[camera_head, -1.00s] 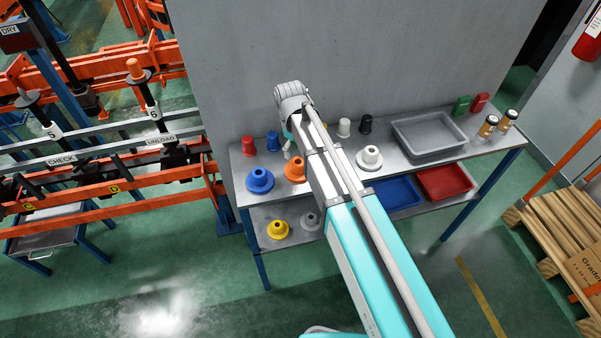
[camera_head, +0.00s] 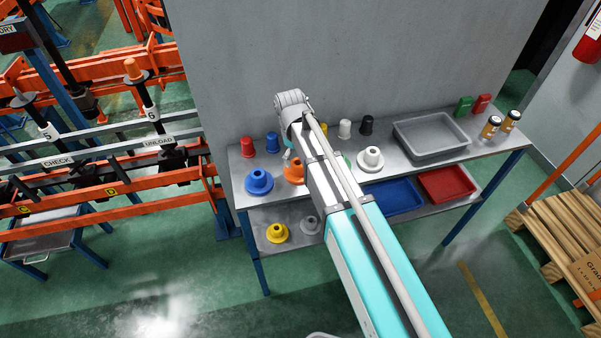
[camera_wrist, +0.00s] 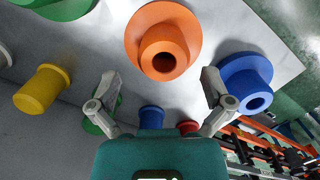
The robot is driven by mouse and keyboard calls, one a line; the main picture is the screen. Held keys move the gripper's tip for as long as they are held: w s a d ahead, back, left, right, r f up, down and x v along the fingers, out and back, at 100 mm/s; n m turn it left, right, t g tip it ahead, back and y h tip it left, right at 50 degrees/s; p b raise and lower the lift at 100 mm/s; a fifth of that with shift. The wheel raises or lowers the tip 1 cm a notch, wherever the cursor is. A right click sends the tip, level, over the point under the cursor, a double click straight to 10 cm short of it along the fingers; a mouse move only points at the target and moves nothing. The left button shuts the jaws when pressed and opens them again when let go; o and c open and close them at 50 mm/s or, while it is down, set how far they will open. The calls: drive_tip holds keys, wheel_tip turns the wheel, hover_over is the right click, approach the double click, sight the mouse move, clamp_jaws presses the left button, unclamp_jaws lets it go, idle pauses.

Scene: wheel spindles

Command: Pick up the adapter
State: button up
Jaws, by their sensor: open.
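Several flanged adapters stand on the metal table. The orange adapter (camera_head: 293,174) is partly hidden by my arm in the head view. In the wrist view the orange adapter (camera_wrist: 164,42) lies just ahead of my gripper (camera_wrist: 160,84), roughly centred between the fingers. The fingers are spread apart and nothing is held between them. The blue adapter (camera_head: 259,181) is left of the orange one; in the wrist view it (camera_wrist: 246,82) is beyond the right finger. A white adapter (camera_head: 370,159) stands right of my arm. A green adapter (camera_wrist: 55,6) shows at the wrist view's top left.
Small red (camera_head: 247,147), blue (camera_head: 273,142), white (camera_head: 345,128) and black (camera_head: 366,125) cups stand behind the adapters. A grey tray (camera_head: 432,149) is on the right. The lower shelf holds yellow (camera_head: 277,233) and grey (camera_head: 311,225) adapters, plus blue (camera_head: 394,197) and red (camera_head: 447,184) bins. A wall rises behind.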

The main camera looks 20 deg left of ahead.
drive_tip(key=shift+s+d+f+b, duration=0.1)
drive_tip(key=shift+f+b, duration=0.55)
drive_tip(key=shift+f, duration=0.2)
drive_tip(key=shift+s+d+f+b, duration=0.1)
drive_tip(key=shift+f+b, duration=0.55)
drive_tip(key=shift+f, duration=0.15)
drive_tip(key=c, duration=1.2)
drive_tip(key=shift+r, duration=0.2)
wheel_tip(320, 180, up, 2)
drive_tip(key=p, duration=0.2)
drive_tip(key=shift+r+p, duration=0.1)
drive_tip(key=shift+p, duration=0.2)
drive_tip(key=shift+s+a+r+p, duration=1.4)
drive_tip(key=shift+s+r+p, duration=0.35)
drive_tip(key=shift+s, duration=0.1)
drive_tip(key=shift+s+a+r+p, duration=1.4)
drive_tip(key=shift+s+r+p, duration=0.3)
drive_tip(key=shift+s, duration=0.2)
drive_tip(key=shift+s+a+r+p, duration=1.4)
drive_tip(key=shift+s+r+p, duration=0.35)
drive_tip(key=shift+s, duration=0.1)
